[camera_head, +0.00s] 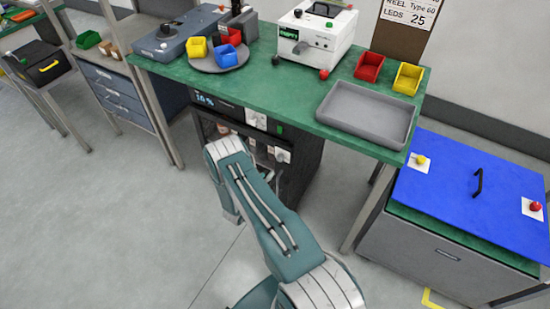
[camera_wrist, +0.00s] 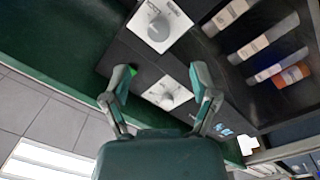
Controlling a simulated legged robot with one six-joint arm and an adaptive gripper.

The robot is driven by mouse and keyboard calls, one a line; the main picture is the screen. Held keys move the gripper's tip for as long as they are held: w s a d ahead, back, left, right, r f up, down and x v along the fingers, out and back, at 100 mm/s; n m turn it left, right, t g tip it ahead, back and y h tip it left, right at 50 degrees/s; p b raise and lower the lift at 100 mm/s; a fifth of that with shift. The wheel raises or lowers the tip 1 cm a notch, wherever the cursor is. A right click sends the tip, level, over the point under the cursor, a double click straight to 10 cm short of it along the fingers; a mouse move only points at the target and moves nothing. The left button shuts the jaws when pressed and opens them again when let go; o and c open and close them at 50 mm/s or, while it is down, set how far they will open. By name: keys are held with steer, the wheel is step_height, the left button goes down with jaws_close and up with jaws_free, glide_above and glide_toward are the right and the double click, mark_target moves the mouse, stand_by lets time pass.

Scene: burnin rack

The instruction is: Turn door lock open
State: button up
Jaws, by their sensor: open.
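The dark burn-in rack (camera_head: 301,175) stands under the green bench. Its front carries two white plates with grey knobs. The upper plate (camera_head: 257,119) is on the panel with the lit display; the lower plate (camera_head: 283,155) sits below, at the right side of the front. In the wrist view, the larger knob (camera_wrist: 158,28) is above the fingertips, and the smaller knob (camera_wrist: 168,97) shows between the fingers. My gripper (camera_wrist: 163,80) is open and empty, facing the rack front. In the head view, my arm hides it.
The green bench top (camera_head: 290,95) overhangs the rack. Several boards or cartridges (camera_wrist: 255,45) show inside the rack. A blue-lidded box (camera_head: 460,195) stands at the right, and a drawer cabinet (camera_head: 115,90) at the left. The floor in front of the rack is clear.

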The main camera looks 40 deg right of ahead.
mark_target(279, 160)
steer(key=x, duration=0.9)
steer(key=shift+w+d, duration=0.15)
steer(key=shift+d, duration=0.05)
jaws_close()
